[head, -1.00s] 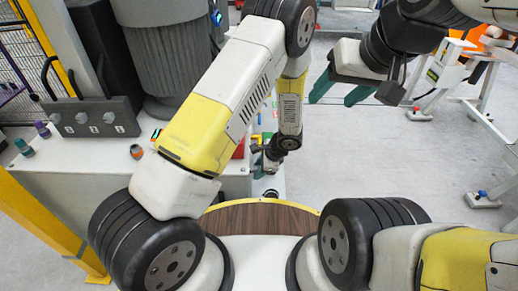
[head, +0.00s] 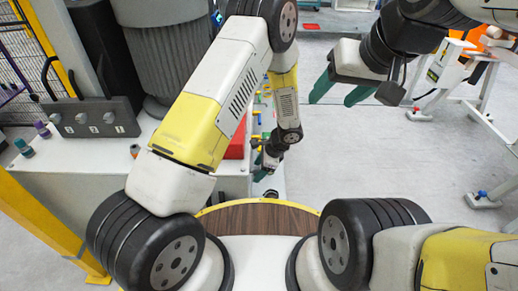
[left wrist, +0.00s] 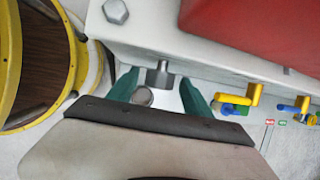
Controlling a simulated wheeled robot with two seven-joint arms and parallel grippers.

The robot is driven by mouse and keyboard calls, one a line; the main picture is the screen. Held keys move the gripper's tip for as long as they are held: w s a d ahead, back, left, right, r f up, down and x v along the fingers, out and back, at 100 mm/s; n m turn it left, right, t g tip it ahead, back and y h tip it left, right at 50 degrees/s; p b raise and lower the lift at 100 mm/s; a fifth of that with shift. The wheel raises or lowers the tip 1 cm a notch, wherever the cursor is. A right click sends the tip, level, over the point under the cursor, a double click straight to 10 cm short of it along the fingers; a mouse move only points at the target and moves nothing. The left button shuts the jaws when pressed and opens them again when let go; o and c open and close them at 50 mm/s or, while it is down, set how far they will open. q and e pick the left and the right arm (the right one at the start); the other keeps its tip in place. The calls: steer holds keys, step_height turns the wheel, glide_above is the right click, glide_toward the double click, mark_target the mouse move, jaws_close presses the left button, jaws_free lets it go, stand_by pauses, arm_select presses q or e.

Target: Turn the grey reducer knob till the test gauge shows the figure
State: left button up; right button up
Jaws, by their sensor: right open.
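In the left wrist view, a small dark grey knob-like part (left wrist: 160,74) sticks out from the edge of a white panel. A round silver-grey disc (left wrist: 143,96) sits just below it; I cannot tell whether this is part of the reducer. My left gripper (left wrist: 161,88) has its teal fingers apart, one on each side of these parts, with gaps showing. In the head view my left gripper (head: 268,160) is small and partly hidden at the bench's right side. My right gripper (head: 337,92) is open and empty over the floor. I cannot make out the test gauge.
A red block (left wrist: 255,28) sits above the panel. Yellow valve handles (left wrist: 240,100) and blue fittings (left wrist: 290,108) are to the right of the left gripper. A hex bolt (left wrist: 115,11) is at upper left. A numbered grey box (head: 92,118) stands on the bench.

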arm_select(q)
steer(key=v, duration=0.7)
steer(key=shift+d+r, duration=0.2)
steer(key=shift+r, duration=0.15)
steer(key=s+a+r+n+h, duration=0.15)
steer(key=a+r+n, duration=0.3)
steer(key=r, duration=0.65)
steer(key=s+a+r+n+h, duration=0.15)
steer(key=a+r+n, duration=0.35)
steer(key=r, duration=0.6)
steer(key=s+a+r+n+t+h, duration=0.1)
steer(key=s+a+r+n+t, duration=0.1)
steer(key=s+r, duration=0.5)
steer(key=s+a+r+n+t+h, duration=0.2)
steer(key=s+a+r+n, duration=0.3)
steer(key=s+r+n, duration=0.1)
steer(key=shift+s+r+h, duration=0.3)
steer(key=shift+s+r, duration=0.2)
steer(key=shift+s, duration=0.6)
